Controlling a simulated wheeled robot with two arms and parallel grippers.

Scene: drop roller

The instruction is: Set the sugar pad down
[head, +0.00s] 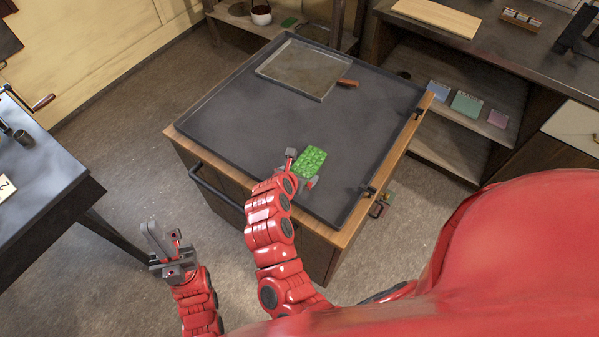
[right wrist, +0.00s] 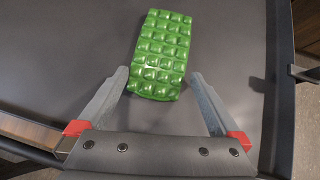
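The sugar pad (head: 310,162) is a green slab with rows of rounded bumps. It lies on the dark top of the cart, toward its near side, and also shows in the right wrist view (right wrist: 161,55). My right gripper (right wrist: 165,85) is open, its two fingers spread wide apart near the pad's near end. Gaps show between the pad and both fingers, and nothing is held. In the head view the right gripper (head: 300,165) partly hides the pad's near end. My left gripper (head: 162,240) is over the floor left of the cart, with no object seen in it.
The cart top (head: 240,130) has a raised rim and wide free room around the pad. A shallow metal tray (head: 303,68) lies at its back, with a brown-orange item (head: 348,83) beside it. A dark table (head: 35,180) stands left; shelves (head: 470,90) stand right.

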